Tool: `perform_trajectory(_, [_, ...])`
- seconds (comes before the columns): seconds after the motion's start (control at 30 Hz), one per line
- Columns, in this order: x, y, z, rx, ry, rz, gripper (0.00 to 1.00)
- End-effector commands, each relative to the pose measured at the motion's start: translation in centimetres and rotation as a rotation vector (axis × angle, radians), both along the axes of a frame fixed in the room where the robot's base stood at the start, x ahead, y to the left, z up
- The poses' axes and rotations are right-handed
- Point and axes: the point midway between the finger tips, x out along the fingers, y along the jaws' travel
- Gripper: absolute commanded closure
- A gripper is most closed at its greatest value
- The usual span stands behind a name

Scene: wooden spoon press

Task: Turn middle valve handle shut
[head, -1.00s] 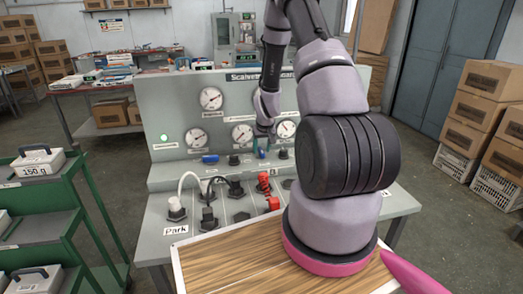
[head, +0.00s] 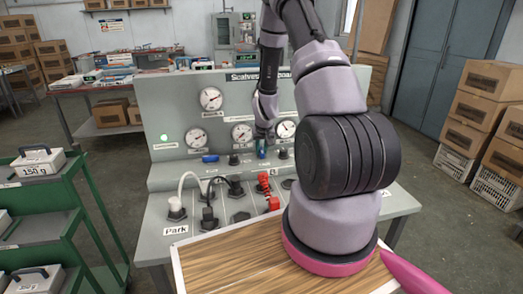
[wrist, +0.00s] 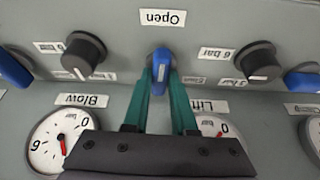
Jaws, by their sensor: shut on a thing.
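The middle valve handle is a blue lever (wrist: 161,66) on the sloping grey panel, below an upside-down "Open" label in the wrist view. It points roughly straight at that label. My gripper (wrist: 161,76) has teal fingers, one on each side of the lever, shut on it. In the head view my gripper (head: 262,149) is small at the panel's middle, and the fingers partly hide the lever. Two other blue handles show at the wrist view's edges, one left (wrist: 14,70) and one right (wrist: 303,80), both cut off by the frame.
Black knobs stand left (wrist: 84,53) and right (wrist: 258,61) of the lever. Dial gauges (wrist: 60,138) line the panel behind my gripper. White, black and red plugs (head: 264,184) with cables stand on the bench's front. A green cart (head: 50,215) is at left.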

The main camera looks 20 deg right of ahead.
Motion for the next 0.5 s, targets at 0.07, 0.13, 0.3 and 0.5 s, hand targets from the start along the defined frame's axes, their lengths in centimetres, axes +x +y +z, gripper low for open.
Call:
perform_trajectory(0.07, [0.03, 0.15, 0.01, -0.001, 0.000, -0.036, 1.00])
perform_trajectory(0.13, [0.06, 0.22, 0.01, -0.001, 0.000, -0.081, 1.00])
perform_trajectory(0.3, [0.14, 0.39, 0.01, -0.003, 0.000, -0.219, 1.00])
perform_trajectory(0.5, [0.19, 0.49, 0.00, -0.003, 0.000, -0.409, 1.00])
